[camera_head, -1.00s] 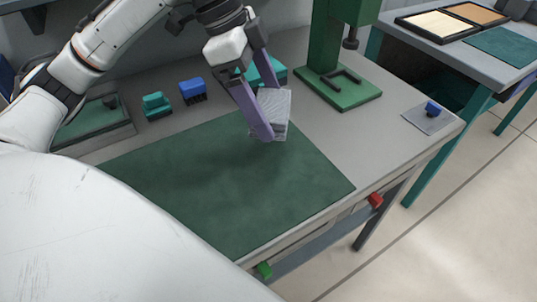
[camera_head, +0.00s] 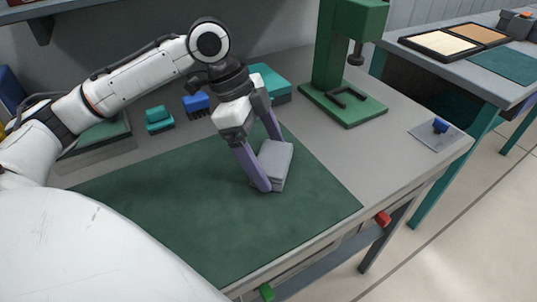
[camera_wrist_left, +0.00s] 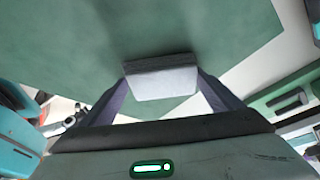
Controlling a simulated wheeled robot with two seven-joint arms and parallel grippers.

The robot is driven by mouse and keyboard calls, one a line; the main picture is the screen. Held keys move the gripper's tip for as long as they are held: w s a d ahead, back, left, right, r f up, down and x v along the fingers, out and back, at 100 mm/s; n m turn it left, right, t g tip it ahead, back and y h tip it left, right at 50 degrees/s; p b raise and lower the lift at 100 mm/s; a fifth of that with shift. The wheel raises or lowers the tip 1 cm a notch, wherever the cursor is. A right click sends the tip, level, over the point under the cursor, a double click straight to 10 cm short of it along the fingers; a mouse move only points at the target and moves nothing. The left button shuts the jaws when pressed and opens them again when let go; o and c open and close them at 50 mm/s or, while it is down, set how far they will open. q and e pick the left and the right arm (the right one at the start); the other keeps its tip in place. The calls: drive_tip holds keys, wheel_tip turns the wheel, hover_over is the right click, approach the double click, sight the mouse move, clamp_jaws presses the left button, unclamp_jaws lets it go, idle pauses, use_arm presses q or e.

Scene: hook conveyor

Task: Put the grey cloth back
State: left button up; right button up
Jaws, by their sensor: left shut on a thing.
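The grey cloth (camera_head: 277,160) is a folded block between the fingers of my left gripper (camera_head: 268,166), which is shut on it. It is over the back right part of the dark green mat (camera_head: 200,212). I cannot tell whether its lower edge touches the mat. In the left wrist view the cloth (camera_wrist_left: 163,84) sits between both fingertips, with the green mat (camera_wrist_left: 75,35) beyond it. My right gripper is not in view.
A green press (camera_head: 343,100) stands at the back right of the grey bench. A teal block (camera_head: 158,118), a blue brush (camera_head: 196,105) and a teal box (camera_head: 272,80) are along the back.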

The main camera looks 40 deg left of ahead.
use_arm(q)
drive_tip(key=o, duration=0.9)
drive_tip(key=shift+o, duration=0.2)
drive_tip(key=p+v, duration=0.1)
drive_tip(key=v, duration=1.1)
drive_tip(key=shift+p, duration=0.4)
